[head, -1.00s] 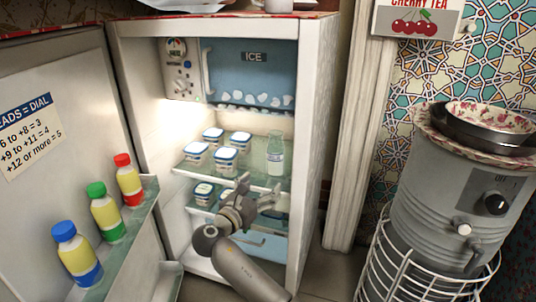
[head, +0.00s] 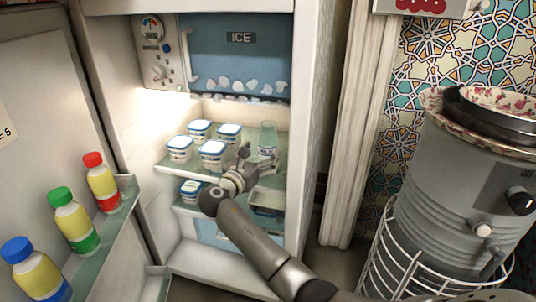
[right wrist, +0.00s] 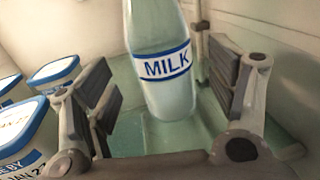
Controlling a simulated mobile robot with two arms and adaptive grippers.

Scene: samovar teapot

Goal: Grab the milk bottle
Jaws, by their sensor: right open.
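The milk bottle (head: 267,138) is clear glass with a white and blue label. It stands on the fridge's upper glass shelf, at the right. In the right wrist view the bottle (right wrist: 160,65) shows its MILK label, and its top is cut off by the frame. My right gripper (head: 250,160) is in front of the shelf, just left of and below the bottle in the head view. It is open, and in the right wrist view its fingers (right wrist: 172,95) lie to either side of the bottle with gaps. My left gripper is not in view.
Several white tubs (head: 212,153) with blue lids stand left of the bottle. The open fridge door (head: 45,130) at left holds bottles with red, green and blue caps. The fridge's right wall (head: 305,130) is close by. A grey urn (head: 455,200) stands at right.

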